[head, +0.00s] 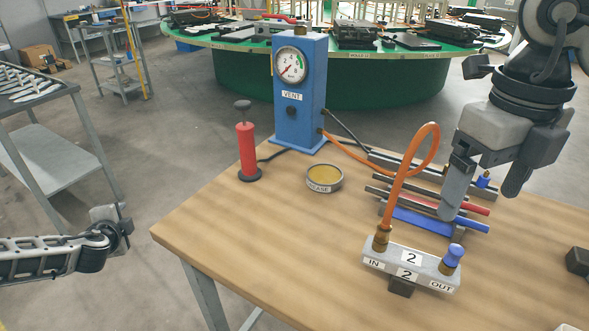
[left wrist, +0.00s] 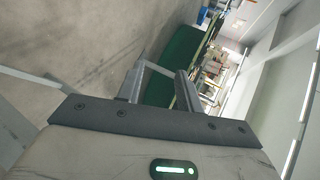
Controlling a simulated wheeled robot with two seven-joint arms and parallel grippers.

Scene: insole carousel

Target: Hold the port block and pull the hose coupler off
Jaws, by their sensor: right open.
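The grey port block (head: 405,266), marked 2, IN and OUT, sits near the table's front on a dark support. The brass hose coupler (head: 381,238) stands upright on its IN end, with the orange hose (head: 396,190) looping up from it. A blue cap (head: 452,256) is on the OUT end. My right gripper (head: 488,190) is open and empty, behind the block and above the rod rack. My left gripper (head: 122,226) is off the table's left side, far from the block. The left wrist view shows its fingers (left wrist: 160,92) apart with nothing between them.
On the wooden table (head: 260,240) are a blue VENT gauge box (head: 300,95), a red hand pump (head: 247,150), a grease tin (head: 324,178) and a rack of coloured rods (head: 415,222). Bare wood lies left of the block. A grey shelf cart (head: 65,150) stands at left.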

